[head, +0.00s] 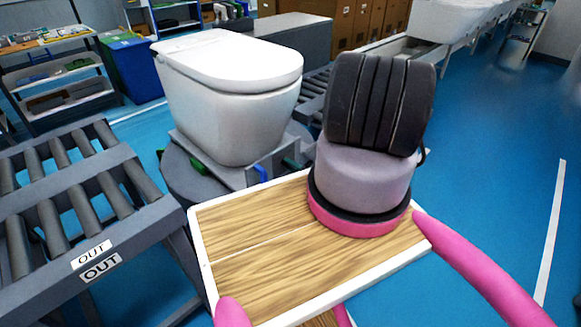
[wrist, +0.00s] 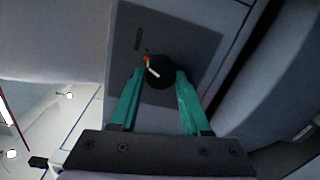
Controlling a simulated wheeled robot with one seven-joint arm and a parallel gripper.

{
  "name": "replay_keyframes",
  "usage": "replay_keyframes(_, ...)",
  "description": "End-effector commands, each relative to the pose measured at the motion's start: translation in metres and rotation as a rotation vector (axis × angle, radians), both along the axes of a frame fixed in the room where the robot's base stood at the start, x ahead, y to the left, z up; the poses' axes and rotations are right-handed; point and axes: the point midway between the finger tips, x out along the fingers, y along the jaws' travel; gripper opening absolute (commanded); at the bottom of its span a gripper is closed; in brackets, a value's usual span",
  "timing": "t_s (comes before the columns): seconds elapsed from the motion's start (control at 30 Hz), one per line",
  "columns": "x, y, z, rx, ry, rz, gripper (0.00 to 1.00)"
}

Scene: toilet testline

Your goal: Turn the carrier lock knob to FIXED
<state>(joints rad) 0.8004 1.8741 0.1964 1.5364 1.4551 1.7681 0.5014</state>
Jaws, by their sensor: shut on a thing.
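In the wrist view a round black knob (wrist: 160,74) sits on a dark grey plate (wrist: 197,45). It has a white pointer line, tilted toward the upper left, with a small orange mark beside the pointer's outer end. Small lettering on the plate at upper left is too small to read. My gripper (wrist: 160,78) has its two green fingers on either side of the knob, shut on it. In the head view the gripper and knob are hidden; the white toilet (head: 230,90) stands on its grey carrier (head: 232,178), with green and blue parts around its foot.
A roller conveyor marked OUT (head: 75,205) runs at the left. A grey box (head: 290,40) stands behind the toilet. Shelves (head: 50,75) and a blue bin (head: 135,68) are at the back left. The blue floor (head: 490,150) at right is clear.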

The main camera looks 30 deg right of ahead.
Motion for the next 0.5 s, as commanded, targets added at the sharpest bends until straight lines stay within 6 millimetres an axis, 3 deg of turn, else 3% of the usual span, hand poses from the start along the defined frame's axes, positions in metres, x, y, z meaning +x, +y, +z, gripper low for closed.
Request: replay_keyframes(0.5, -0.0006, -0.0011, 0.0001, 0.253, 0.093, -0.001, 0.00)
